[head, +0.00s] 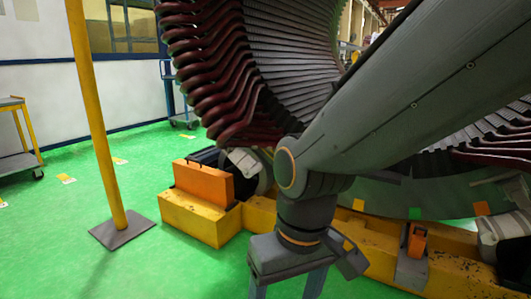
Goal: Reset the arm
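My gripper (287,287) hangs at the bottom centre of the head view, pointing down at the end of my grey arm. Its two blue-grey fingers stand apart with green floor showing between them, so it looks open. The fingertips are cut off by the lower edge of the picture. Nothing shows between the visible parts of the fingers. The large stator (235,75), with dark red winding bars around a ribbed core, stands behind my arm. My arm hides part of its middle and right.
The yellow base (200,215) with an orange block (203,183) supports the stator, close behind my gripper. A yellow post (98,130) stands on a grey foot plate at left. A cart (18,155) is at far left. Green floor at left is mostly clear.

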